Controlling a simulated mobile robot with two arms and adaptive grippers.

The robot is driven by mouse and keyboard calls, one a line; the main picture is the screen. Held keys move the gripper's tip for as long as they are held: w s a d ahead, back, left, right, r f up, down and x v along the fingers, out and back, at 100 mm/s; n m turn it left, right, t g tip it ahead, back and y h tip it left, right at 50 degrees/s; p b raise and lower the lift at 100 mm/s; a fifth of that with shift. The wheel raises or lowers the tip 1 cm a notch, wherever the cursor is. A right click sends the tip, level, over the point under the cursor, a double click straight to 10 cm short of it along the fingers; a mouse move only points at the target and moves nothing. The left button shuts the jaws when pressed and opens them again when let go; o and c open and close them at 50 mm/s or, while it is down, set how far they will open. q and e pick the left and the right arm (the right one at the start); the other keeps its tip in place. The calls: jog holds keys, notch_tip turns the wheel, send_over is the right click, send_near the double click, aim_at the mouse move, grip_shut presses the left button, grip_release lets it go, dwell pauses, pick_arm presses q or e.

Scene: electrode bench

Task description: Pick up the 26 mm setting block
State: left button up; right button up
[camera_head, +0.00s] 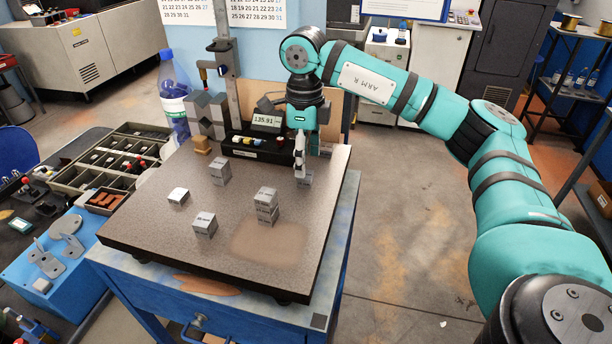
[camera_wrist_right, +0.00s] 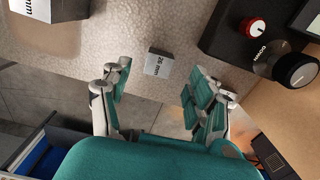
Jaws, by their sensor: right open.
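The 26 mm setting block (camera_wrist_right: 158,63) is a small grey metal block. My right gripper (camera_wrist_right: 158,82) is open, with one finger to each side of the block's line and the block just beyond the fingertips, apparently untouched. In the head view my right gripper (camera_head: 300,172) points down over the plate's back right part, just above a grey block (camera_head: 305,180) that it partly hides. My left gripper does not show.
The stone plate (camera_head: 150,230) carries other grey blocks, including a stack (camera_head: 266,205), a single block (camera_head: 204,224) and a low one (camera_head: 178,196). The plate's front right is clear.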

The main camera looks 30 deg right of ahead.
aim_at(306, 179)
jog(key=shift+s+f+p, duration=0.15)
jog(key=shift+f+p, duration=0.55)
jog(key=shift+f, duration=1.5)
jog(key=shift+c, duration=0.3)
grip_shut()
